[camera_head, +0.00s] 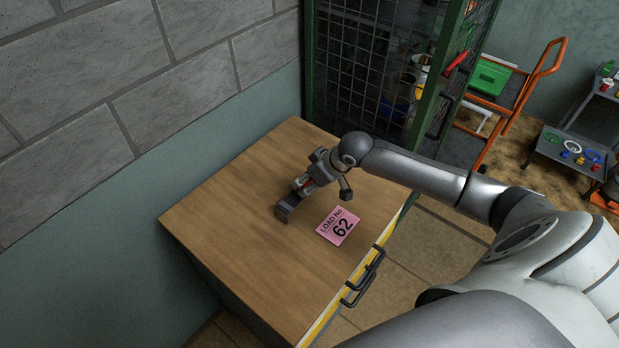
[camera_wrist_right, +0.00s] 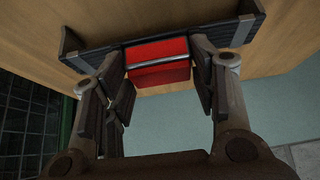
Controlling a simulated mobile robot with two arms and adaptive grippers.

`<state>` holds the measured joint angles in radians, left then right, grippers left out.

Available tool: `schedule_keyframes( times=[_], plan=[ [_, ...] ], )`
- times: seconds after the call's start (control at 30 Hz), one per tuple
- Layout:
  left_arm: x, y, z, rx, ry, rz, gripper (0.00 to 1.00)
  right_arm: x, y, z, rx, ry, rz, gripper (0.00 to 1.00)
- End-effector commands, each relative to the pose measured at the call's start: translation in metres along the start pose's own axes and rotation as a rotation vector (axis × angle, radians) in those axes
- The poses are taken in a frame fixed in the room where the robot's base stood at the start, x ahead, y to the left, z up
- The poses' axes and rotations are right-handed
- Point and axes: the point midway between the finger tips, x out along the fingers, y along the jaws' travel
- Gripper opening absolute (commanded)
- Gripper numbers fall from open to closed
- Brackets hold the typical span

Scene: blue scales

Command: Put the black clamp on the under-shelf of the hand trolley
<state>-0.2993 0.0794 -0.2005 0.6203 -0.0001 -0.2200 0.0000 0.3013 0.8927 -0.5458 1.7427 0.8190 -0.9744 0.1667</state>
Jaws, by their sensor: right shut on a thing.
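The black clamp (camera_head: 286,210) is at the wooden top of the cabinet, near its middle; I cannot tell whether it still touches the wood. My right gripper (camera_head: 307,183) is shut on its red part, which shows between the fingers in the right wrist view (camera_wrist_right: 158,62). The clamp's black bar (camera_wrist_right: 160,37) lies across beyond the fingertips. A dark two-level trolley (camera_head: 553,158) stands far off at the right edge, partly cut off. Its lower shelf holds rings and small coloured items. My left gripper is not in view.
A green-framed mesh cage (camera_head: 360,70) stands behind. An orange frame (camera_head: 545,70) with a green box (camera_head: 490,77) stands between cage and trolley. Tiled floor (camera_head: 430,255) is open right of the cabinet.

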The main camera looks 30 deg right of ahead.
Motion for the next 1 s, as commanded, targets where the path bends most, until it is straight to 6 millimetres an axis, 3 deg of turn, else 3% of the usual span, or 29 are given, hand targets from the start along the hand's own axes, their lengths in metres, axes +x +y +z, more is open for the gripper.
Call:
schedule_keyframes(
  times=[0.03,0.07,0.2,0.67,1.0],
  plan=[
    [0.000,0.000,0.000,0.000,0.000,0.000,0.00,0.002,0.000,0.001,0.001,0.000,0.000,0.26],
    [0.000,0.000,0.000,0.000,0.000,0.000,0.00,0.002,0.000,0.001,0.000,-0.001,0.000,0.56],
    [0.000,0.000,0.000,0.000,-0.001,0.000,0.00,0.001,0.000,0.001,0.000,-0.001,0.000,0.74],
    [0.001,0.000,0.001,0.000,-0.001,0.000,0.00,-0.007,0.001,0.000,-0.001,0.000,0.001,0.75],
    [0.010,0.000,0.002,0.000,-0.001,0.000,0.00,-0.070,0.002,0.001,-0.003,-0.001,0.004,0.75]
  ],
)
